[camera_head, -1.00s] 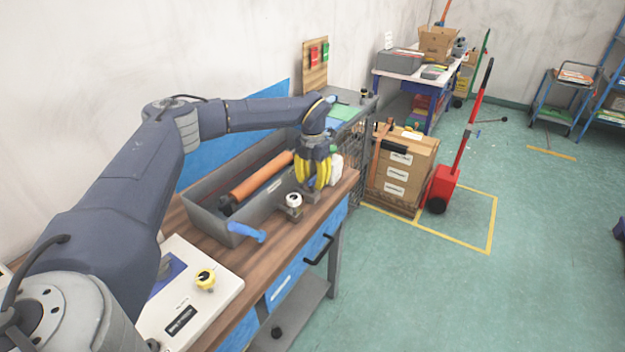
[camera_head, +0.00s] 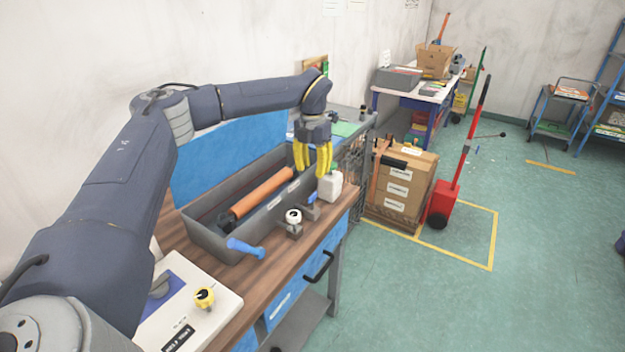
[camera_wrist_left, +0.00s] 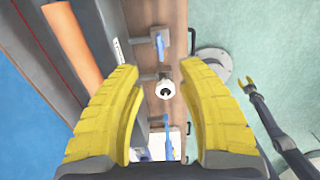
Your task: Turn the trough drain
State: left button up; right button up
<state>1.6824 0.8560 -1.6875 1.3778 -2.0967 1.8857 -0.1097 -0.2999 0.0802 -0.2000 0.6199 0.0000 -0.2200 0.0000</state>
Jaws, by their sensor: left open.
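The grey trough (camera_head: 214,240) lies lengthwise on the wooden bench, with an orange roller (camera_head: 262,197) inside. A blue handle (camera_head: 246,248) sticks out at its near front side; I take it for the drain handle. It also shows in the wrist view (camera_wrist_left: 168,140). A second blue lever (camera_head: 312,198) stands on a small grey block by the trough's front wall, beside a white round knob (camera_head: 293,216). My left gripper (camera_head: 313,174) is open and empty, pointing down above the trough's far front edge. My right gripper (camera_wrist_left: 247,85) shows small in the wrist view.
A white bottle (camera_head: 330,186) stands close to the left gripper's right side. A blue board (camera_head: 225,150) stands behind the trough.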

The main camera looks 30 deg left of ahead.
pick_arm(q)
jog(key=shift+r, duration=0.8)
